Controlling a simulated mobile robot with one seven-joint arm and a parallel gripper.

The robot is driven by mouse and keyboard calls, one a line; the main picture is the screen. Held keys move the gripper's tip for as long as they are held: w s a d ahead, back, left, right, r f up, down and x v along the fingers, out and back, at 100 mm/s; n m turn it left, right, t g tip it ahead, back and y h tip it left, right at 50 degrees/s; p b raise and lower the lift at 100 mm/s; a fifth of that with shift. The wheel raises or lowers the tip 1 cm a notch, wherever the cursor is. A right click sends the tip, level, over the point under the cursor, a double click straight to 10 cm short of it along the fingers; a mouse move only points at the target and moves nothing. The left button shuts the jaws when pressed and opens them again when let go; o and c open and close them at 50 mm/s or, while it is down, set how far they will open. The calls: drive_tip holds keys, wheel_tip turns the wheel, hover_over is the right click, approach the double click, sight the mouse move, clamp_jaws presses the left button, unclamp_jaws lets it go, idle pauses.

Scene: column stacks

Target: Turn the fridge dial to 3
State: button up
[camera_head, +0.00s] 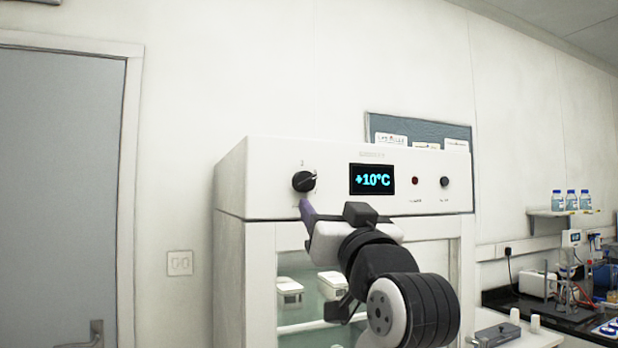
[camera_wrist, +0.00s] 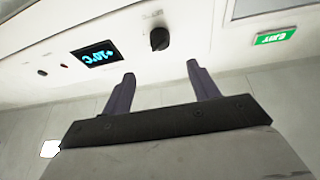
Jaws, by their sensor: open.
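The fridge (camera_head: 262,240) is a white cabinet with a control panel across its top. The black dial (camera_head: 303,181) sits at the left of the panel, with a small "2" visible above it; its other markings are too small to read. The display (camera_head: 372,179) reads +10°C. My gripper (camera_head: 307,212) is just below the dial, and its far finger is hidden. In the wrist view the dial (camera_wrist: 159,39) is beyond and between the two open, empty fingertips (camera_wrist: 160,72), with a gap to them. The display (camera_wrist: 97,53) also shows there, upside down.
White boxes (camera_head: 290,290) stand behind the fridge's glass. A lab bench (camera_head: 560,310) with bottles is at right; a grey door (camera_head: 55,200) is at left.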

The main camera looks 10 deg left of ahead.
sight(308, 184)
drive_tip(key=p+x, duration=0.5)
drive_tip(key=x, duration=0.7)
drive_tip(key=shift+a, duration=0.1)
drive_tip(key=c, duration=1)
drive_tip(key=shift+o, duration=0.2)
